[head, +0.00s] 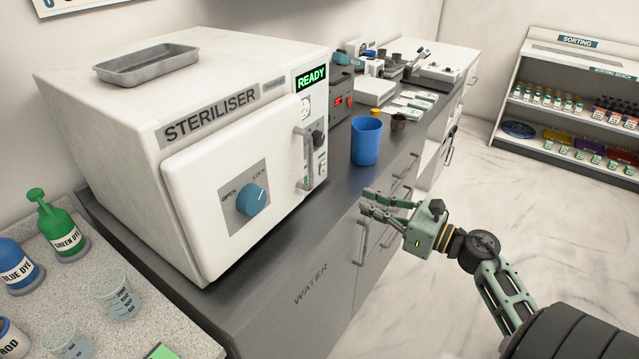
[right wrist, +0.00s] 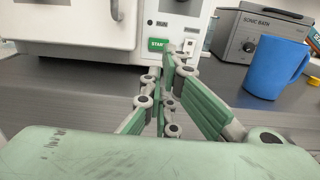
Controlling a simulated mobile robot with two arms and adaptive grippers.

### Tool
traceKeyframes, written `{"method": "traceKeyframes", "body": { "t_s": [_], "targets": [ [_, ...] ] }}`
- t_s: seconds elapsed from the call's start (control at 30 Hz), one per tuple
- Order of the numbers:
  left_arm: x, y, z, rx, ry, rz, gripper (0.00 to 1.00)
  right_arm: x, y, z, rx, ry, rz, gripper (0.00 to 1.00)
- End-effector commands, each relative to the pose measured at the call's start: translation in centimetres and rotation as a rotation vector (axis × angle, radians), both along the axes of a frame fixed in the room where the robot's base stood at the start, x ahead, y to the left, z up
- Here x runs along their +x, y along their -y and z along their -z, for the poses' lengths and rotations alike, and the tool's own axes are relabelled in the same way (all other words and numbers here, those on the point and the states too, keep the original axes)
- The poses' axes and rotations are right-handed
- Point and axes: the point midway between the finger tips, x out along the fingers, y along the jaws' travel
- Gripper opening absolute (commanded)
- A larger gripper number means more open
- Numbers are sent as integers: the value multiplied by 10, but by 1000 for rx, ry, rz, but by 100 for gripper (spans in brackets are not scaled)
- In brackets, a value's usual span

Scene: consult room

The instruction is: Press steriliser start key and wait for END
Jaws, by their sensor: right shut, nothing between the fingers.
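The white steriliser (head: 130,105) stands on the dark counter with its door closed. Its display (head: 311,78) reads READY in green. The blue door knob (head: 252,199) sits between the OPEN and LOCK labels, its white mark toward LOCK. The green START key (right wrist: 158,44) shows low on the panel in the right wrist view; in the head view I cannot make it out. My right gripper (head: 368,203) is shut and empty, in front of the counter and apart from the panel. In the right wrist view its fingertips (right wrist: 170,58) appear just right of the key. My left gripper is out of view.
A blue cup (head: 366,141) stands on the counter right of the steriliser, near the gripper; the sonic bath (right wrist: 262,40) is behind it. A metal tray (head: 147,64) lies on the steriliser. Dye bottles and beakers stand at left. The floor at right is clear.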

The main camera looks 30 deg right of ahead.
Motion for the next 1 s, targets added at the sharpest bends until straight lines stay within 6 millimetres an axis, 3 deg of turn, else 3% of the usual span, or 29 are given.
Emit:
{"method": "traceKeyframes", "body": {
  "t_s": [0.23,0.7,1.0],
  "targets": [
    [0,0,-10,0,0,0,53,21,-8,-4,3,3,1,0],
    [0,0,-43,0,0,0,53,108,-44,-5,7,2,2,0],
    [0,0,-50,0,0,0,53,129,-53,-1,4,2,1,0]
  ]
}}
